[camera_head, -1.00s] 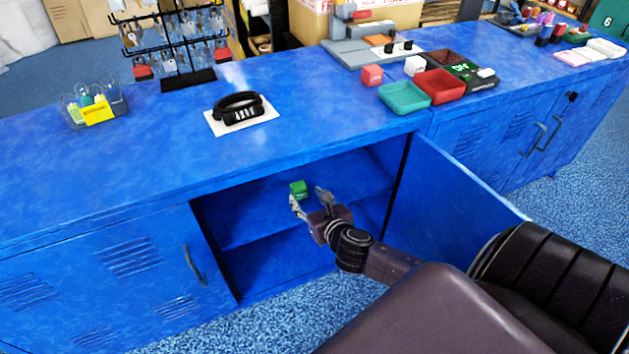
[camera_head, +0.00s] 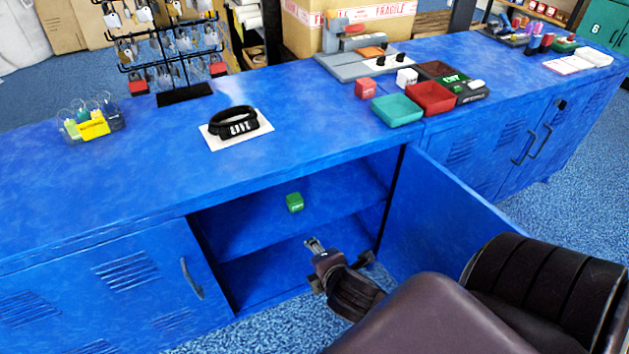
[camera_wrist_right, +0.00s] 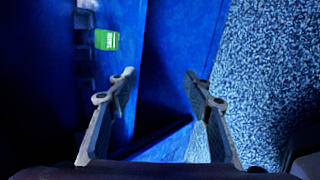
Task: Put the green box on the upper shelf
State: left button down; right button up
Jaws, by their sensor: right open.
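The green box (camera_head: 295,202) sits on the upper shelf (camera_head: 255,222) inside the open blue cabinet. It also shows in the right wrist view (camera_wrist_right: 107,40), at the upper left, apart from the fingers. My right gripper (camera_head: 338,250) is in front of the cabinet opening, below and to the right of the box. In the right wrist view its two fingers (camera_wrist_right: 160,85) are spread wide with nothing between them. My left gripper is in neither view.
On the counter are a red tray (camera_head: 431,98), a teal tray (camera_head: 397,110), a black band on a white card (camera_head: 235,126) and a padlock rack (camera_head: 165,50). Blue floor lies in front.

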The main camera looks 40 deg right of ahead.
jog(key=s+a+m+g+y, duration=0.3)
jog(key=s+a+m, duration=0.7)
jog(key=m, duration=0.4)
jog(key=shift+s+r+g+y, duration=0.3)
jog(key=shift+s+r+g, duration=0.1)
jog(key=shift+s+g, duration=0.3)
jog(key=shift+c, duration=0.6)
jog(key=c, duration=0.4)
jog(key=shift+w+p, duration=0.15)
jog(key=shift+p, duration=0.75)
